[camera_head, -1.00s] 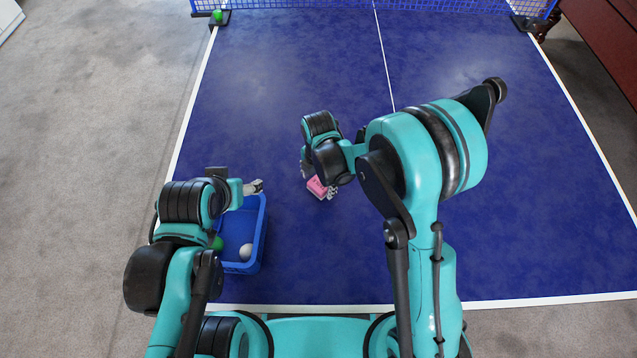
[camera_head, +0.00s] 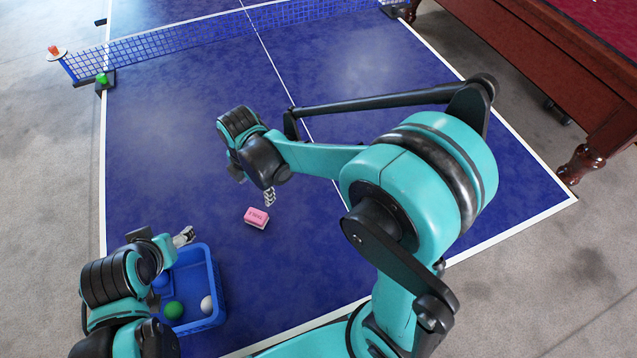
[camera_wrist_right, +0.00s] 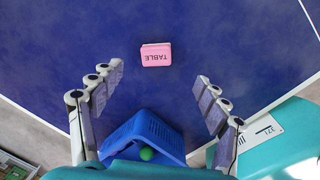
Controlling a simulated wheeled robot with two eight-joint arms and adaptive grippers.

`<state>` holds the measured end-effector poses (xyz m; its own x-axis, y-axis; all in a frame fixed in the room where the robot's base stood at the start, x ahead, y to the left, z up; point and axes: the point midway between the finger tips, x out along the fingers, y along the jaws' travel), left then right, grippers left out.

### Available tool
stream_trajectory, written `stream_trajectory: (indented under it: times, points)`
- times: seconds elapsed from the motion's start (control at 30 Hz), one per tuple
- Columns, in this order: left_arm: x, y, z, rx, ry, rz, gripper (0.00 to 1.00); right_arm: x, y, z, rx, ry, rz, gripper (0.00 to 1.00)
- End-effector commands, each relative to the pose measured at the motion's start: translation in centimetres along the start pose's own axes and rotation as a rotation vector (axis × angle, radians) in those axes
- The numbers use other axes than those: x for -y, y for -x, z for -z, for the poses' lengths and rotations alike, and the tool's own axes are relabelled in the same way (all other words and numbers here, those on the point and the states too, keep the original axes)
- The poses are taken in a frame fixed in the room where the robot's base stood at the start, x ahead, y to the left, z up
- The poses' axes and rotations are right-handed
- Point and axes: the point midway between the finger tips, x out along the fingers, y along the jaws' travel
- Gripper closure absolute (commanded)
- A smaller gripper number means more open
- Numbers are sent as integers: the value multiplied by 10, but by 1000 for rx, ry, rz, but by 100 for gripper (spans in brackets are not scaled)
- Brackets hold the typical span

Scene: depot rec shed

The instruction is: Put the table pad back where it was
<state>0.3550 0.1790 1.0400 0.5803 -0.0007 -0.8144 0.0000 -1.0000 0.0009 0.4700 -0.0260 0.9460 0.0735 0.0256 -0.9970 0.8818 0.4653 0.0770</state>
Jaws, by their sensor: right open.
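The table pad (camera_head: 256,217) is a small pink block with dark lettering and a pale underside. It lies flat on the blue table-tennis table, right of the blue basket in the head view. In the right wrist view the pad (camera_wrist_right: 156,56) reads TABLE, upside down, and lies beyond the fingertips. My right gripper (camera_head: 269,197) is above the table, apart from the pad. Its fingers (camera_wrist_right: 158,75) are spread with nothing between them. My left gripper (camera_head: 184,237) is at the basket's far rim; its jaw opening is unclear.
The blue basket (camera_head: 215,275) holds a green ball (camera_head: 174,310) and a white ball (camera_head: 207,304). A net (camera_head: 200,37) crosses the table, with a green item (camera_head: 101,79) by its left post. A red-topped wooden table (camera_head: 560,60) stands right. The blue surface around the pad is clear.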

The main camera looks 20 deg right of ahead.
Motion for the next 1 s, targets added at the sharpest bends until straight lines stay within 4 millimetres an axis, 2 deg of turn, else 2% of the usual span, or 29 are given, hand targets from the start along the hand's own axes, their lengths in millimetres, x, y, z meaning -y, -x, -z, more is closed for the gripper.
stream_trajectory:
  times: [0.1,0.3,0.43,0.6,0.8,1.0]
  points:
    - [0,0,0,0,0,0,35,25,33,-21,9,-311,-82,25]
    - [0,0,0,0,0,0,35,68,74,-48,-19,-852,-235,25]
    - [0,0,0,0,0,0,35,99,91,-61,-69,-1199,-337,25]
    - [0,0,0,0,0,0,35,135,103,-73,-169,-1611,-462,25]
    - [0,0,0,0,0,0,35,160,106,-80,-277,-1912,-553,25]
    - [0,0,0,0,0,0,35,165,106,-82,-312,-1993,-576,25]
